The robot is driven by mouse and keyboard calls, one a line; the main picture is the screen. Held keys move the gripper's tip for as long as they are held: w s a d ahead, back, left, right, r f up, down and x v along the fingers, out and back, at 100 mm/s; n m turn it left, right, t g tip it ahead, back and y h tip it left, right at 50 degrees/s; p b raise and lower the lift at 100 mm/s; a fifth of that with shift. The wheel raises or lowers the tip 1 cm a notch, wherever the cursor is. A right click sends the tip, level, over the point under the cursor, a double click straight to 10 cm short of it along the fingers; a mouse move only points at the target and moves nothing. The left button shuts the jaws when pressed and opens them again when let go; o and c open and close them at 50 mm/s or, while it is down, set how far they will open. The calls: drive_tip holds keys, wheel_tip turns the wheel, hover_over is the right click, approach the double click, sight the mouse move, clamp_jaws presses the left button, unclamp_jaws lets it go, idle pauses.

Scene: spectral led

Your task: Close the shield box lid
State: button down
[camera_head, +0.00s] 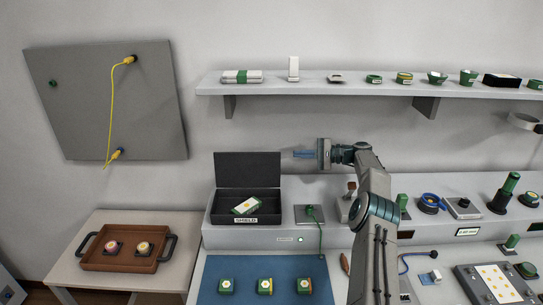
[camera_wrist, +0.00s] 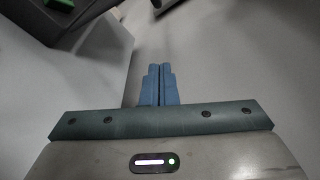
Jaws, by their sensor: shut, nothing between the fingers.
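The shield box (camera_head: 234,219) is a black open-topped box with a "SHIELD" label on its front. It stands on the grey raised bench ledge. Its lid (camera_head: 247,168) is open and stands upright along the back edge. A green and white block (camera_head: 246,206) lies inside. My gripper (camera_head: 296,154) is shut and empty, with blue fingers pointing left. It is just right of the lid's upper right corner in the head view; whether they touch cannot be told. In the wrist view the fingers (camera_wrist: 158,84) are together, and a dark box part (camera_wrist: 70,22) shows at the upper left.
A small grey plate (camera_head: 310,213) with a green cable sits right of the box. A shelf (camera_head: 350,88) with several items runs above my gripper. A blue mat (camera_head: 245,292) with three small items lies in front. A brown tray (camera_head: 113,262) stands at left.

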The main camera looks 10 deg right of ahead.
sight(272, 155)
drive_tip(key=shift+w+a+r+b, duration=0.1)
drive_tip(key=shift+a+r+b, duration=0.05)
drive_tip(key=shift+a, duration=1.6)
drive_tip(key=shift+w+a+r+b, duration=0.1)
drive_tip(key=shift+a+r, duration=0.05)
drive_tip(key=shift+a, duration=1.6)
drive_tip(key=shift+a+r+b, duration=0.15)
drive_tip(key=shift+a, duration=1.6)
